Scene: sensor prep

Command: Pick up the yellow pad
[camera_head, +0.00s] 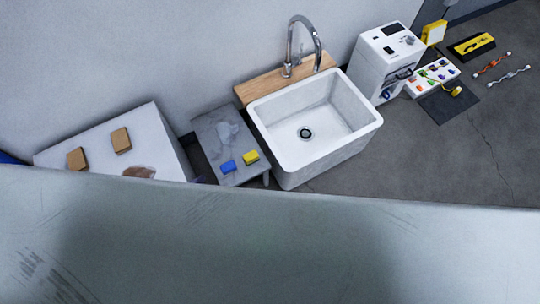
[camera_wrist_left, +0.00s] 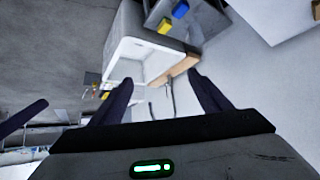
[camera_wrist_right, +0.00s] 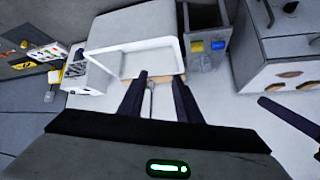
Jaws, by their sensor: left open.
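The yellow pad (camera_head: 250,157) is a small block on a low grey stand, right beside the sink. It also shows at the top of the left wrist view (camera_wrist_left: 165,25) and in the right wrist view (camera_wrist_right: 218,45). A blue pad (camera_head: 228,165) lies to its left on the same stand. My left gripper (camera_wrist_left: 161,80) has its dark fingers apart with nothing between them; the pad is well beyond them. My right gripper (camera_wrist_right: 159,80) also has its fingers apart and empty, away from the pad. I cannot make out either gripper clearly in the head view.
The white sink (camera_head: 285,165) with a tap stands right of the stand. A white table (camera_head: 95,145) with brown blocks is left. A white machine (camera_head: 375,70) and a tray of small parts (camera_head: 447,70) are far right. A wide pale grey surface hides the lower head view.

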